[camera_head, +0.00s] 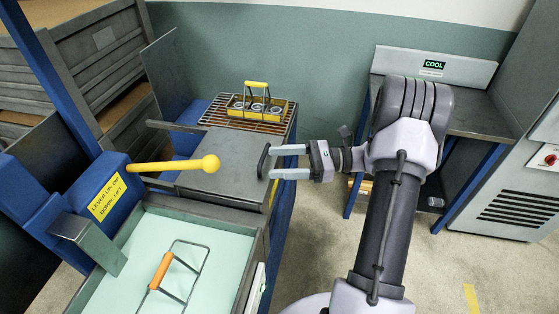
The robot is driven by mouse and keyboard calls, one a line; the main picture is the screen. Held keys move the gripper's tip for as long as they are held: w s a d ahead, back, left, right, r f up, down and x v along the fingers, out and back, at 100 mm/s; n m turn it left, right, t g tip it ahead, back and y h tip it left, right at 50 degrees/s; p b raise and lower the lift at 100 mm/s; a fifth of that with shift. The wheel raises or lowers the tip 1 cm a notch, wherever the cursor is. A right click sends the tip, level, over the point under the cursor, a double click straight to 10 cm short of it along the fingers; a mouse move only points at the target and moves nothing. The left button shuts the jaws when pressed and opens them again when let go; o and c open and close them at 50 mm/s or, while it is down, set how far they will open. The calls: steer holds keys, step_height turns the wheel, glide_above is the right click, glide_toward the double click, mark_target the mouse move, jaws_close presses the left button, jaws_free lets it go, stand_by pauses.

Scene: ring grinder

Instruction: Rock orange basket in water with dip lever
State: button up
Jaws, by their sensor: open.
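The dip lever (180,165) is a yellow bar with a round knob, sticking out to the right from a blue housing (97,195) labelled for lever up and down. Below it, the orange-handled basket (161,270) is in the tank of pale green water (215,262); only its orange grip and thin wire frame show clearly. Its lower part cannot be made out. My gripper (268,162) is open and empty, pointing left, to the right of the lever's knob and apart from it.
A yellow-handled basket (258,103) with several rings stands on a wire rack (240,122) at the back. A grey metal cover (213,165) lies behind the lever. A table marked COOL (465,118) stands at the back right. Floor is open at lower right.

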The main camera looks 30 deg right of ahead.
steer(key=m+t+h+b, duration=0.2)
steer(key=m+t+b, duration=0.1)
steer(key=m+b, duration=0.2)
glide_toward(200, 162)
steer(key=b+x, duration=0.2)
steer(key=x, duration=0.8)
steer(key=shift+w+f+b, duration=0.15)
steer(key=shift+f+b, duration=0.05)
steer(key=shift+b, duration=0.1)
jaws_close()
